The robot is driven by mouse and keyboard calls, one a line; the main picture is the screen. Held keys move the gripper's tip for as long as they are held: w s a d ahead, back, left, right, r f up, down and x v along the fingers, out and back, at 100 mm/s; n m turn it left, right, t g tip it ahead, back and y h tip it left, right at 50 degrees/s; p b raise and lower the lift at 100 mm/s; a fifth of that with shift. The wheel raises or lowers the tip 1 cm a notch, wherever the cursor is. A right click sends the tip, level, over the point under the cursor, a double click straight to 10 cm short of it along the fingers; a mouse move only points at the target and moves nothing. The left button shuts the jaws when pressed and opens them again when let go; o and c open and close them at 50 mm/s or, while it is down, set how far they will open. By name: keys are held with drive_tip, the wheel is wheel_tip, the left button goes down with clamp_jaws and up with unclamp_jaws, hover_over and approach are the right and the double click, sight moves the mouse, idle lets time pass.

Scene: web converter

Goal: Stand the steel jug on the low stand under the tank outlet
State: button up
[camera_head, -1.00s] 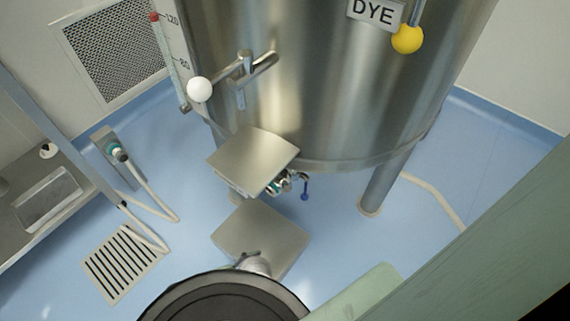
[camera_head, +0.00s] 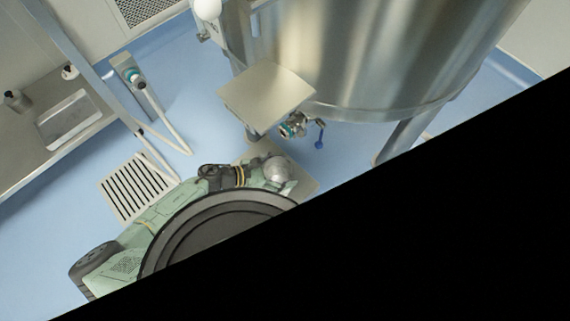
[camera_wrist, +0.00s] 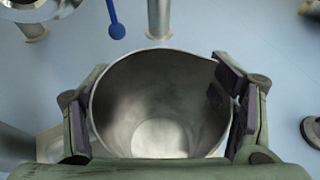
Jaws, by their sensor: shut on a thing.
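The steel jug (camera_wrist: 165,95) fills the middle of the wrist view, with its open mouth toward the camera and its inside empty. My gripper (camera_wrist: 155,112) is shut on it, a finger on each side. In the head view the jug (camera_head: 278,170) is a small bright shape over the low stand (camera_head: 304,186). The stand is largely hidden by the jug and my arm, and I cannot tell whether the jug touches it. The tank outlet (camera_head: 294,126) with its blue lever (camera_head: 319,135) is above and right of the jug in the picture. The lever (camera_wrist: 116,20) also shows in the wrist view.
The steel tank (camera_head: 350,60) stands at the back on legs. A square steel plate (camera_head: 266,96) juts out left of the outlet. A floor drain grate (camera_head: 138,186), a hose (camera_head: 160,115) and a sink bench (camera_head: 68,118) are at the left. Black covers the lower right.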

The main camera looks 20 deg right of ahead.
drive_tip(key=shift+w+d+f+b, duration=0.25)
drive_tip(key=shift+w+f, duration=0.1)
drive_tip(key=shift+f, duration=0.25)
drive_tip(key=shift+w+d+f+b, duration=0.2)
drive_tip(key=shift+w+f, duration=0.15)
drive_tip(key=shift+f, duration=0.25)
drive_tip(key=shift+w+d+f+b, duration=0.15)
drive_tip(key=shift+w+d+f, duration=0.15)
drive_tip(key=shift+f, duration=0.4)
drive_tip(key=o, duration=1.9)
drive_tip(key=shift+o, duration=0.2)
drive_tip(key=shift+a, duration=0.1)
drive_tip(key=v, duration=1.2)
